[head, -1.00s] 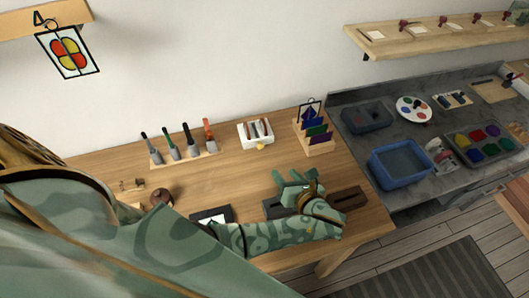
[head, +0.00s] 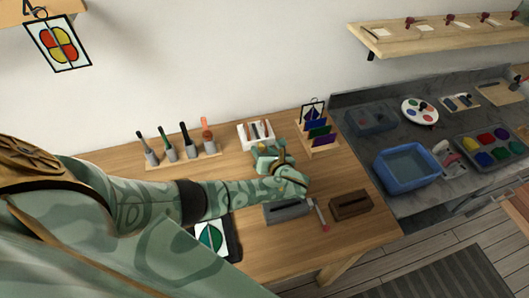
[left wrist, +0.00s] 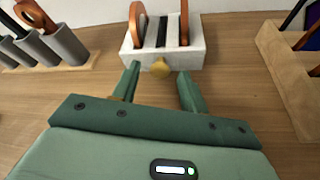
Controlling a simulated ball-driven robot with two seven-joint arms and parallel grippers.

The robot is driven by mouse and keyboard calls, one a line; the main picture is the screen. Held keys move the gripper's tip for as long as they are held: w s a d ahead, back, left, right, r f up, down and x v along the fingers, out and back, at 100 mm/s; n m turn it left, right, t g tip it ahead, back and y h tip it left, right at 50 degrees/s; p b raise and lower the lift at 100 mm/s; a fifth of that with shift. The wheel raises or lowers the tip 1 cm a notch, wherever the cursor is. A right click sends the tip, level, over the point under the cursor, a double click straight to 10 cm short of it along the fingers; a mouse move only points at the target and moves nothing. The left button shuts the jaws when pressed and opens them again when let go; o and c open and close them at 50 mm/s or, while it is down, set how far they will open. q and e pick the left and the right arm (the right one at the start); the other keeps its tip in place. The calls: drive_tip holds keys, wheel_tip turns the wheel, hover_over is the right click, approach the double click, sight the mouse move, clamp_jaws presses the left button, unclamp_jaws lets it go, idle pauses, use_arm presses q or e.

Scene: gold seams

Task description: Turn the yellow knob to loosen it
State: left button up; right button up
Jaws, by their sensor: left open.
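The yellow knob (left wrist: 159,68) sits on the front of a small white block (left wrist: 193,48) that holds orange and dark pieces in slots. In the left wrist view the knob lies ahead of and between the two green fingers of my left gripper (left wrist: 157,85), which are spread apart and empty. No contact with the knob shows. In the head view my left gripper (head: 268,155) is just in front of the white block (head: 252,132), and the knob is hidden behind it. My right gripper is not in view.
A rack of upright tools (head: 183,158) stands left of the block, and a wooden rack of coloured panes (head: 322,143) stands right. Grey (head: 288,211) and brown (head: 351,205) slotted blocks, a small red-tipped tool (head: 321,214) and a green-patterned panel (head: 211,238) lie nearer.

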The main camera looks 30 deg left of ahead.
use_arm(q)
clamp_jaws()
drive_tip(key=shift+r, duration=0.1)
drive_tip(key=shift+s+r+n+t+h+p, duration=0.1)
drive_tip(key=shift+n+t+h+p, duration=0.25)
drive_tip(key=shift+n+p, duration=0.35)
drive_tip(key=shift+a+n+h+p, duration=0.1)
drive_tip(key=shift+n+h+p, duration=0.3)
drive_tip(key=shift+p, duration=0.15)
drive_tip(key=shift+n+t, duration=0.4)
drive_tip(key=shift+t, duration=0.05)
drive_tip(key=shift+s+n+t+h+p, duration=0.15)
drive_tip(key=shift+n+t+h+p, duration=0.25)
drive_tip(key=shift+n, duration=0.4)
